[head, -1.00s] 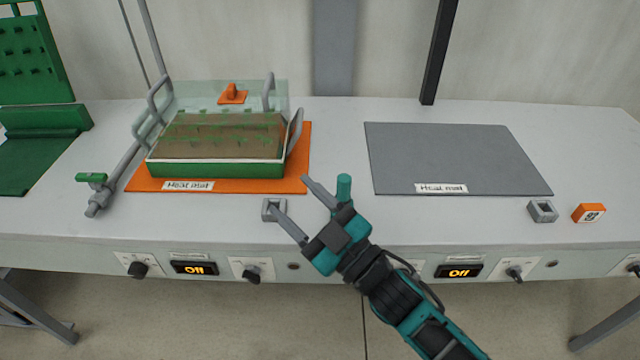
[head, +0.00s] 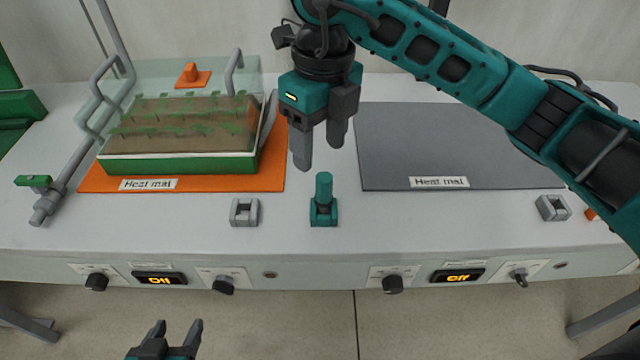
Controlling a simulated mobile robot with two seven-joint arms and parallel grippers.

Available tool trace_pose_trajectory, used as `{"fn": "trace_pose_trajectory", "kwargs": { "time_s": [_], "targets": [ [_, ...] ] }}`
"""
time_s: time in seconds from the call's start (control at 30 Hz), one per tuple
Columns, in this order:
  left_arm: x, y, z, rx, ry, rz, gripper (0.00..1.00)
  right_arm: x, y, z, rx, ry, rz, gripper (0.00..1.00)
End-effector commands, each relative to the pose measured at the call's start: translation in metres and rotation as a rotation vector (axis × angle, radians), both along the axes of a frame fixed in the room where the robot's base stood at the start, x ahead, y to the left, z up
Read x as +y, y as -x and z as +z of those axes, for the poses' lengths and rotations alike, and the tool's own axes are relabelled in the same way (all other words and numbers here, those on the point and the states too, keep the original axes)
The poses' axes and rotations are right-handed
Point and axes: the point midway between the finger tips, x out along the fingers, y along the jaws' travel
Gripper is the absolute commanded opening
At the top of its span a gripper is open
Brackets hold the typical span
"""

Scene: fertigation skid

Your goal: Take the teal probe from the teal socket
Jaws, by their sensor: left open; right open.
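The teal probe (head: 324,187) stands upright in the teal socket (head: 331,215) near the bench's front edge, between the two heat mats. My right gripper (head: 319,156) is open and empty, pointing down above and slightly behind the probe, apart from it. Its arm reaches in from the right across the grey mat. My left gripper (head: 179,325) shows at the bottom edge, in front of the bench and below its top. It is open and empty.
A seedling tray (head: 180,166) with a clear cover sits on the orange heat mat (head: 230,184). A grey heat mat (head: 390,170) lies right. Grey sockets stand left (head: 244,212) and right (head: 553,207) of the teal one. Knobs and "Off" displays line the front panel.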

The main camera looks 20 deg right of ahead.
Motion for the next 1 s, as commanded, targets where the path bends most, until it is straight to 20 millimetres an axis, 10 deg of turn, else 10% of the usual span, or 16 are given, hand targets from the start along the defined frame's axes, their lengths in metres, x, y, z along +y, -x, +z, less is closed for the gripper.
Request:
{"fn": "trace_pose_trajectory", "kwargs": {
  "time_s": [1.0],
  "targets": [
    [-0.003,0.002,-0.007,0.011,0.005,-0.005,0.60,-0.008,-0.003,-0.124,-0.017,0.040,-0.016,0.58]
  ]
}}
